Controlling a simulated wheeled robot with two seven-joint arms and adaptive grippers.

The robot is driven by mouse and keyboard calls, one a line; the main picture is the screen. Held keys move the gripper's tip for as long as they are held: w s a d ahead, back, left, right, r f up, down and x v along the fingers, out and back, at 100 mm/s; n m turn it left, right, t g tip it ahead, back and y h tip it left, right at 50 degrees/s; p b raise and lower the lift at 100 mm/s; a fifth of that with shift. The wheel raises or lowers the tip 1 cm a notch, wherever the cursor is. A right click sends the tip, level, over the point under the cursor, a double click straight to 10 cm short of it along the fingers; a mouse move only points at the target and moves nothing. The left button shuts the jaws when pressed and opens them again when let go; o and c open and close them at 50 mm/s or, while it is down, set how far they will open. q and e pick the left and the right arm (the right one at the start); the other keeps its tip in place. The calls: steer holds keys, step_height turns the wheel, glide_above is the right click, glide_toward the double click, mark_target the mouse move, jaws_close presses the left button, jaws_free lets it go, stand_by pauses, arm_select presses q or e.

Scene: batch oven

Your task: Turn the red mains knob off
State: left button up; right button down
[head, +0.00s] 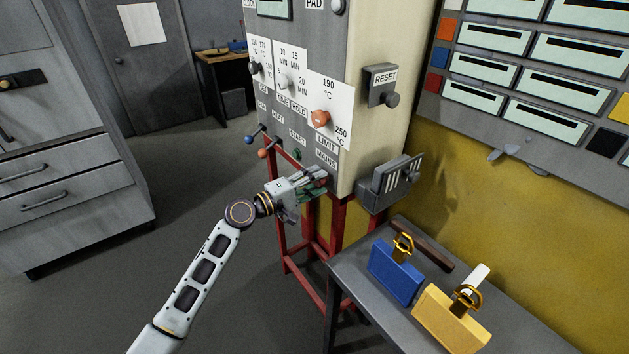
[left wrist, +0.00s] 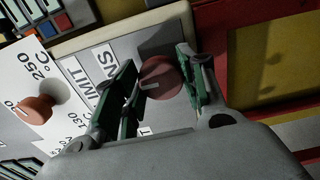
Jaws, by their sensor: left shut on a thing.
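The red mains knob (left wrist: 160,78) shows in the left wrist view, on the grey panel under the partly covered MAINS label. It has a pale pointer line on its face. My left gripper (head: 317,182) is at the lower front of the oven's control panel (head: 283,111), just below the MAINS label (head: 326,159). In the left wrist view its green-padded fingers stand on either side of the red knob, shut on it. In the head view the gripper hides the knob. My right gripper is in neither view.
An orange limit knob (head: 320,118) sits above the MAINS label, with the START button (head: 297,153) to the left. A vented grey box (head: 389,183) sticks out at right. A bench (head: 349,282) with blue (head: 396,270) and yellow (head: 449,318) padlocks stands in front at right.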

arm_select(q)
steer(key=o, duration=1)
steer(key=shift+v, duration=6)
